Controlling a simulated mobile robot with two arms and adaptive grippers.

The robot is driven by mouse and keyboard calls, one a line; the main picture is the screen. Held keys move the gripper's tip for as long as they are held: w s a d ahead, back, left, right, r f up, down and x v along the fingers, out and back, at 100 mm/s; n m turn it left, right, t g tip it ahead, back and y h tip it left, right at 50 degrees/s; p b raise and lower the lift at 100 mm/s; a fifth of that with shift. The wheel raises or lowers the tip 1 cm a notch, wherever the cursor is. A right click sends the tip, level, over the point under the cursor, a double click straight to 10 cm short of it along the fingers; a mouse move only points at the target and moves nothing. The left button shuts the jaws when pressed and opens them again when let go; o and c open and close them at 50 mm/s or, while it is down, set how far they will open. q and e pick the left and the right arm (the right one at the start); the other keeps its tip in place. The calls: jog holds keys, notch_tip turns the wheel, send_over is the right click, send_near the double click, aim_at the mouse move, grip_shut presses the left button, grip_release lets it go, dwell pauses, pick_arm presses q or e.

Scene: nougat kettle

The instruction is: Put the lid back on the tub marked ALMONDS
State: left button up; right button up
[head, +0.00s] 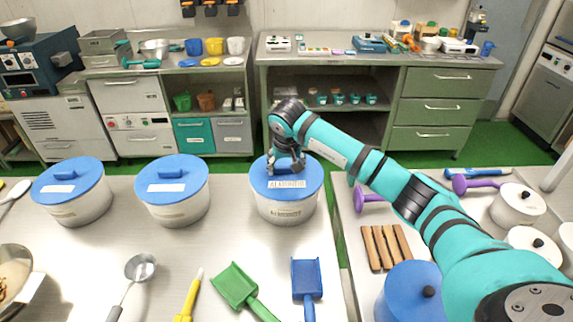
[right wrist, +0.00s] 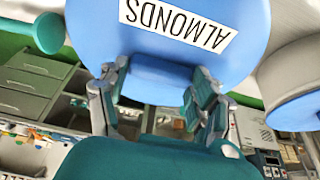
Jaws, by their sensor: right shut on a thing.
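The tub marked ALMONDS (head: 286,208) is white and stands on the left table near its right end. Its blue lid (head: 262,180), also labelled ALMONDS, lies over the tub's mouth and looks about level. I cannot tell whether it is fully seated. My right gripper (head: 286,166) is above the lid, shut on its raised handle. In the right wrist view the lid (right wrist: 240,18) fills the top, and the handle (right wrist: 160,82) is between the two fingers. My left gripper is not in view.
Two similar lidded tubs (head: 173,200) (head: 84,205) stand to the left. A green scoop (head: 234,284), a blue scoop (head: 306,275), a yellow-handled tool (head: 190,298) and a metal ladle (head: 139,268) lie in front. A gap separates the right table, which holds a blue pot (head: 405,292) and wooden slats (head: 376,248).

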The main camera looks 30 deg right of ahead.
jog(key=shift+f, duration=0.15)
jog(key=o, duration=1.3)
jog(key=shift+c, duration=0.2)
jog(key=shift+o, duration=0.2)
jog(key=shift+o, duration=0.6)
jog(key=shift+r+p, duration=2)
jog(key=shift+r, duration=1.55)
